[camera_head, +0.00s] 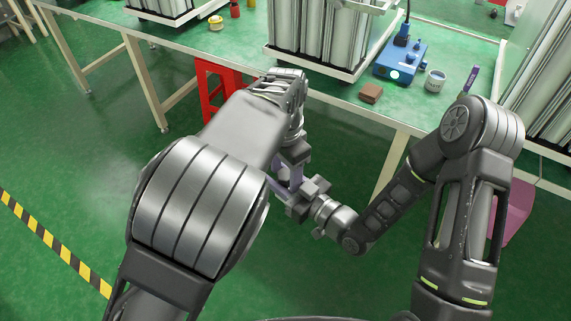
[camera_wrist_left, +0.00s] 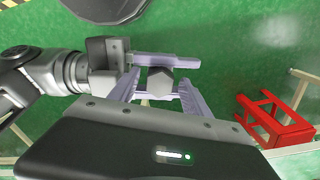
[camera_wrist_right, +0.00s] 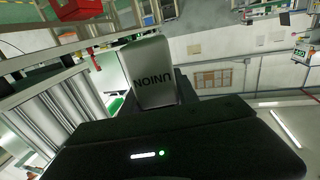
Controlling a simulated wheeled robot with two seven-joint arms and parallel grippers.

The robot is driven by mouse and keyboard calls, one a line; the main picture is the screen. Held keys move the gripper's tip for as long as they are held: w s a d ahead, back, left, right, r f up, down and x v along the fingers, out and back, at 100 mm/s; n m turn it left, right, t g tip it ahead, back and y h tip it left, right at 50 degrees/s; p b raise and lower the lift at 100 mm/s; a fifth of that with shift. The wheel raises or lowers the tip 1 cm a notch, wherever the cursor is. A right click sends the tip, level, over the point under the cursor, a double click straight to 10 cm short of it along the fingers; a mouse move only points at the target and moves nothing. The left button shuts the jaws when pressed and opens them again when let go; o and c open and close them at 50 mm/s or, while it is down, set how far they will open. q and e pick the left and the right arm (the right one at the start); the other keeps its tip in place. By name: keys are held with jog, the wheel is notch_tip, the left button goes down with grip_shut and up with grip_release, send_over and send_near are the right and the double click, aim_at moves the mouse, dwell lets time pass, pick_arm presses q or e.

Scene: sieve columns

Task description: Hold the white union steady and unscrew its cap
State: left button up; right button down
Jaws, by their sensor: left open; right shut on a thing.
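The union (camera_wrist_right: 152,72) is a pale grey-white block in the right wrist view, its lettering upside down. My right gripper (camera_head: 304,194) is shut on it. In the left wrist view its grey, six-sided end (camera_wrist_left: 160,83) shows between the lavender fingers; I cannot tell whether this end is the cap. My left gripper (camera_wrist_left: 160,92) is open, with one finger on each side of that end and apart from it. In the head view my left gripper (camera_head: 288,176) and arm hide most of the union.
The green-topped table (camera_head: 335,92) stands ahead with a tray of metal columns (camera_head: 310,62), a blue device (camera_head: 401,62), a brown block (camera_head: 371,92) and a grey cup (camera_head: 435,80). A red stool (camera_head: 213,85) is under it. My grippers are over open floor before the table.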

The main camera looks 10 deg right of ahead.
pick_arm(q)
jog(key=shift+c, duration=0.3)
grip_shut()
dwell(0.4)
jog(key=n, duration=0.3)
jog(key=shift+n, duration=0.3)
jog(key=shift+o, duration=0.7)
grip_release()
